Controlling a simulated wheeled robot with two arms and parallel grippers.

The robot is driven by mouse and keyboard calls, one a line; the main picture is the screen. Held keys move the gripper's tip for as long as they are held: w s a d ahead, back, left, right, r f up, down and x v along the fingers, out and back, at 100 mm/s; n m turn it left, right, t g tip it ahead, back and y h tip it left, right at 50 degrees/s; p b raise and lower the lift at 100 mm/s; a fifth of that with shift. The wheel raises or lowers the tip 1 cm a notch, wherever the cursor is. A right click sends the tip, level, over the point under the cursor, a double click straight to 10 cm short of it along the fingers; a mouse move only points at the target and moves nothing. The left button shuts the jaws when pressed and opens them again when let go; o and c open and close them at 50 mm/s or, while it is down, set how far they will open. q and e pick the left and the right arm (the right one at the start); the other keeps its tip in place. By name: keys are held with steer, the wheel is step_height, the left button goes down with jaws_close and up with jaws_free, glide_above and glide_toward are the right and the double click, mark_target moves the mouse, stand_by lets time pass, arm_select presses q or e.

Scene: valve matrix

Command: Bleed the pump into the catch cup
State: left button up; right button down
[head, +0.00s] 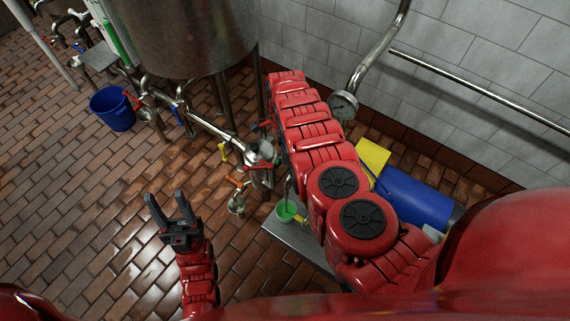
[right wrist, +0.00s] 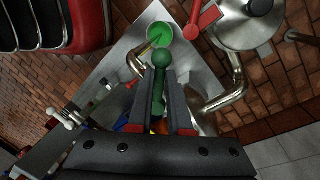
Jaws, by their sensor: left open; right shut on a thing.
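The green catch cup (head: 286,211) stands on a grey metal plate, partly beside my right arm. It also shows in the right wrist view (right wrist: 160,38), with a darker green streak inside whose nature I cannot tell. My right gripper (right wrist: 168,73) is shut on a green ball-ended handle (right wrist: 160,58), just in front of the cup in that view. In the head view my right arm hides this gripper and the handle. The round steel pump housing (head: 260,152) sits left of my right arm. My left gripper (head: 168,208) is open and empty above the tiled floor.
A red lever (right wrist: 203,20) lies beside the cup in the right wrist view. A blue cylinder (head: 412,195) and yellow panel (head: 372,158) stand right of my arm. A gauge (head: 343,105), steel tank (head: 180,35) and blue bucket (head: 112,108) stand farther back.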

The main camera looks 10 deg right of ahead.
steer(key=shift+w+d+m+t+y+b, duration=0.1)
steer(key=shift+w+d+m+y+b, duration=0.35)
steer(key=shift+m+b, duration=0.8)
steer(key=shift+w+d+m+t+b, duration=0.1)
steer(key=shift+w+d+m+b, duration=0.1)
steer(key=shift+w+m+b, duration=1)
steer(key=shift+w+d+m+t+y+b, duration=0.1)
steer(key=shift+d+m+y+b, duration=0.2)
steer(key=shift+m+b, duration=1)
steer(key=shift+m+p, duration=0.45)
steer(key=shift+m, duration=0.1)
steer(key=c, duration=0.8)
jaws_free()
steer(key=shift+d, duration=0.1)
steer(key=shift+c, duration=0.2)
steer(key=shift+r, duration=0.1)
steer(key=p+v, duration=0.1)
steer(key=v, duration=1.6)
